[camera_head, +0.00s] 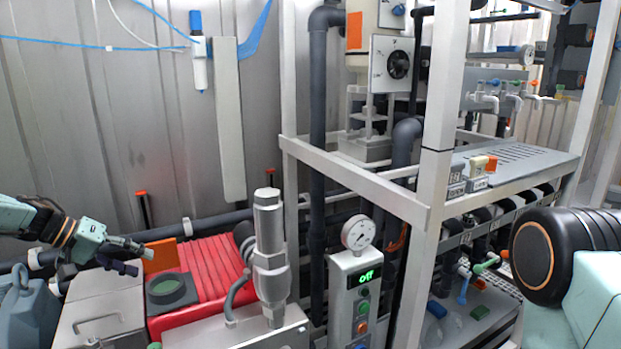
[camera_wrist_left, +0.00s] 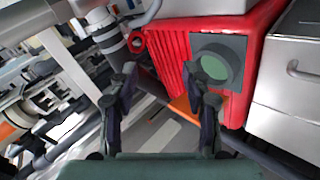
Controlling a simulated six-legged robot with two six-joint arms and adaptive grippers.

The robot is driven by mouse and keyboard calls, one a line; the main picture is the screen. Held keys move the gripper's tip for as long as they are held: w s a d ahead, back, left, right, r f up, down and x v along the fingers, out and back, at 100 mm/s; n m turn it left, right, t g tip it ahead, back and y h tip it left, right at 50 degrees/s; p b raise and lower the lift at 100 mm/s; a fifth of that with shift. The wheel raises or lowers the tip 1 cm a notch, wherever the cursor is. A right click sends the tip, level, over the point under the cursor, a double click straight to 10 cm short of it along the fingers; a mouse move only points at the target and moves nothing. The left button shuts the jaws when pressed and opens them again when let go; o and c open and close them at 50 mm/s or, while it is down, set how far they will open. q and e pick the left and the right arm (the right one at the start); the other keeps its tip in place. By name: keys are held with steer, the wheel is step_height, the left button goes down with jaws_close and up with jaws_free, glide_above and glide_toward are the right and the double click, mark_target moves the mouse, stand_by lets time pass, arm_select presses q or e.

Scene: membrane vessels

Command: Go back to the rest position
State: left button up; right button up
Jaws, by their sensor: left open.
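My left gripper (camera_head: 142,261) reaches in from the left in the head view, in front of the grey wall and by the red ribbed unit (camera_head: 212,262). Its fingers are apart and nothing shows between them. In the left wrist view, the two dark fingers of the left gripper (camera_wrist_left: 160,82) stand wide apart. The red ribbed unit (camera_wrist_left: 172,52) shows beyond them there, with a dark square fitting and green round face (camera_wrist_left: 214,65). At the right of the head view, a black joint and pale link of my right arm show, but the right gripper is out of view.
A silver cylindrical valve (camera_head: 270,248) stands upright right of the red unit. A control box (camera_head: 362,290) reads "off" below a round gauge (camera_head: 358,232). A white frame (camera_head: 436,150) holds pipes and shelves. A grey metal box (camera_head: 100,318) and blue-grey can (camera_head: 28,312) stand lower left.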

arm_select(q)
steer(key=s+d+f+t+h, duration=0.15)
steer(key=d+f, duration=0.35)
steer(key=d, duration=0.6)
steer(key=s+d+f+t+h, duration=0.1)
steer(key=s+d+f, duration=0.1)
steer(key=d+f, duration=0.6)
steer(key=s+d+f+y, duration=0.45)
steer(key=s+f, duration=0.35)
steer(key=s, duration=0.3)
steer(key=s+a+f+m+g+y, duration=0.1)
steer(key=s+f+g+y, duration=0.15)
steer(key=s, duration=0.75)
steer(key=s+a+f+m+g+y, duration=0.1)
steer(key=s+a+g, duration=0.15)
steer(key=s, duration=0.75)
steer(key=s+f+m+g+y, duration=0.1)
steer(key=s+g+y, duration=0.15)
steer(key=s, duration=0.75)
step_height(320, 180, down, 10)
steer(key=b, duration=1)
steer(key=shift+w+a+f+g+b, duration=0.15)
steer(key=shift+a+f+g+b, duration=0.1)
steer(key=shift+g+b, duration=0.1)
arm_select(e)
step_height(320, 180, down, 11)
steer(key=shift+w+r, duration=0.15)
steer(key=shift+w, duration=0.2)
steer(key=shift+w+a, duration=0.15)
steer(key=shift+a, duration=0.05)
